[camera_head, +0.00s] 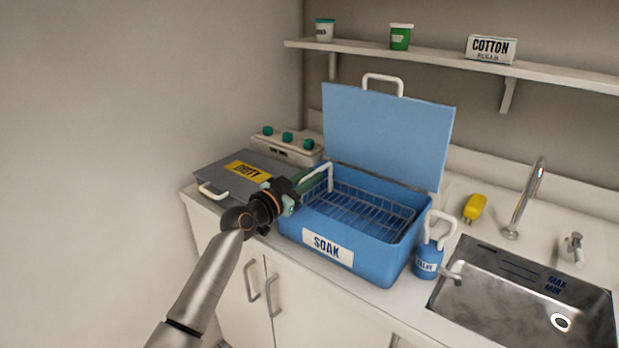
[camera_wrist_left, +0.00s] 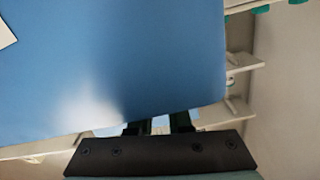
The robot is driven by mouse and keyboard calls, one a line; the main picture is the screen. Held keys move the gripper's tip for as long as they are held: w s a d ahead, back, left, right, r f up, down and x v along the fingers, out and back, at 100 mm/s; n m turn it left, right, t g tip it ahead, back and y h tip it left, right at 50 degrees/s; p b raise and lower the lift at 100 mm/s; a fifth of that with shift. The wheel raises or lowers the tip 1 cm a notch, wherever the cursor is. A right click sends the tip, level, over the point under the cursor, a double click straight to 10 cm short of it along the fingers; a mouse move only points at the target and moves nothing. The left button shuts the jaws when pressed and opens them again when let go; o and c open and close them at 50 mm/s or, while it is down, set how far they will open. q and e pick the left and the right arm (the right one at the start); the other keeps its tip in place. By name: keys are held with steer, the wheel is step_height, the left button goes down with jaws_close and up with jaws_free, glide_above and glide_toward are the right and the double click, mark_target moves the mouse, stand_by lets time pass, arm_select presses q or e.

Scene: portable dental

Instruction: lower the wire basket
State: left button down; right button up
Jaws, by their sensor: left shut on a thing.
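The wire basket (camera_head: 372,210) is a grey wire grid inside the open blue SOAK box (camera_head: 368,259). Its rim shows near the level of the box's top edge; how deep its floor sits is hard to tell. A pale handle (camera_head: 330,178) stands up at the basket's left end. My left gripper (camera_head: 316,180) reaches over the box's left wall and is shut on the basket handle. In the left wrist view the fingers (camera_wrist_left: 160,124) show dark at the bottom, and the grip itself is mostly hidden. My right gripper is not in view.
The box's blue lid (camera_head: 386,135) stands open behind it. A DIRTY tray (camera_head: 222,172) and a unit with teal knobs (camera_head: 286,145) are at left. A blue VALVE bottle (camera_head: 427,261), a yellow item (camera_head: 474,207) and a sink (camera_head: 520,290) are at right.

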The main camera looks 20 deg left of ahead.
arm_select(q)
steer(key=c, duration=1)
jaws_free()
steer(key=shift+a+f, duration=0.15)
steer(key=shift+o, duration=0.6)
steer(key=v, duration=1.2)
steer(key=shift+s, duration=0.25)
